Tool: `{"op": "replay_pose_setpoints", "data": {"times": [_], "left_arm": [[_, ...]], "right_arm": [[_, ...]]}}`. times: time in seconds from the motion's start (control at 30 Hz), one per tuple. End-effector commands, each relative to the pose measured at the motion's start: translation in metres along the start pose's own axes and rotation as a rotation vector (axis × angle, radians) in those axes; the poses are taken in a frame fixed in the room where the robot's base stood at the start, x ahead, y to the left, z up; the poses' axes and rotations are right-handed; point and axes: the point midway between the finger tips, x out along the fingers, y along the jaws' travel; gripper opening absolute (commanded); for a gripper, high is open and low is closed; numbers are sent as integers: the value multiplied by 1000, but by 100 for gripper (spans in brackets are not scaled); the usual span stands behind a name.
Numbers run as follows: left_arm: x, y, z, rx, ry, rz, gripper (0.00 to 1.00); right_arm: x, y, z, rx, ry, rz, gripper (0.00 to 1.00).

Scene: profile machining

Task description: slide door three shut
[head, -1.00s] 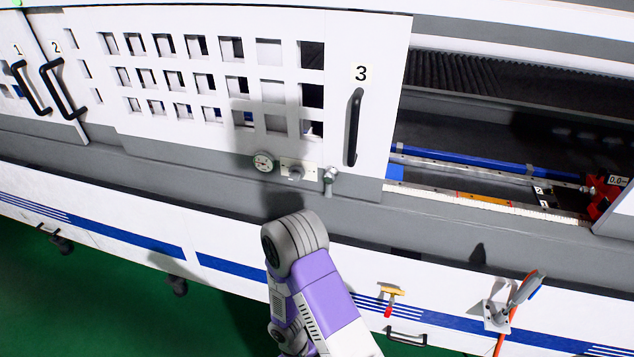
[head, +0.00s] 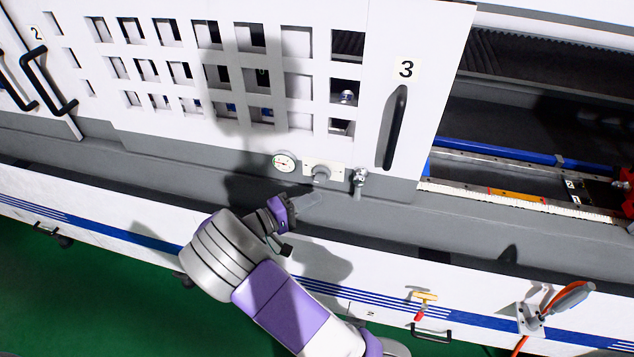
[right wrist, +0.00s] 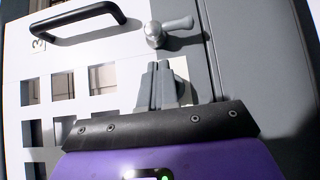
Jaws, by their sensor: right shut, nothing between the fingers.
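Door three (head: 385,60) is a white panel with square windows, a "3" label and a black bar handle (head: 396,128) near its right edge. The machine stands open to the right of this edge. The handle (right wrist: 85,22) also shows at the upper left of the right wrist view. My right gripper (head: 313,200) is below and left of the handle, apart from it, near the gauge and knob. In the right wrist view its fingers (right wrist: 162,72) are together and empty. My left gripper is in neither view.
Door two's handle (head: 55,85) is at the far left. A yellow-and-red tool (head: 424,304) and an orange hose holder (head: 548,308) are on the lower front panel.

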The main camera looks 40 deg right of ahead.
Motion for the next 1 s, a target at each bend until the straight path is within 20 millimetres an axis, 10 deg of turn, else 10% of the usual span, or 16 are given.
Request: {"op": "replay_pose_setpoints", "data": {"times": [0.5, 1.0], "left_arm": [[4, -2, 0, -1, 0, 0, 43], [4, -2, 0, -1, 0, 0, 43]], "right_arm": [[84, -1, 1, -3, -4, -3, 0], [94, -1, 1, -4, -2, -3, 0]]}}
